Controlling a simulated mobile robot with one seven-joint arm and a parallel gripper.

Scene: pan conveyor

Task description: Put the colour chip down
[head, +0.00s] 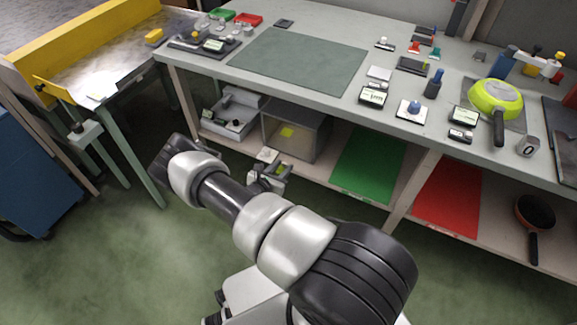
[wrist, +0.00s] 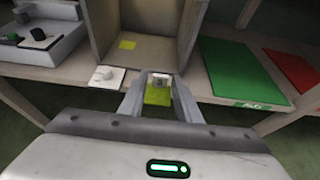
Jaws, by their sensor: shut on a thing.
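My gripper (wrist: 160,84) is shut on the colour chip (wrist: 158,97), a yellow-green piece with a small grey block at its far edge. In the head view my gripper (head: 272,176) is low in front of the bench's lower shelf, with a bit of yellow-green at its fingers. The chip is in front of an open-fronted grey box (head: 313,146) on that shelf, apart from its floor. A yellow-green square (wrist: 127,45) shows inside the box; it also shows in the head view (head: 287,132).
A white piece with a round knob (wrist: 107,76) sits at the shelf edge, left of my fingers. A grey tray (head: 228,118) stands left of the box. Green (head: 368,165) and red (head: 447,198) mats lie to the right. A pan (head: 495,100) is on the bench top.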

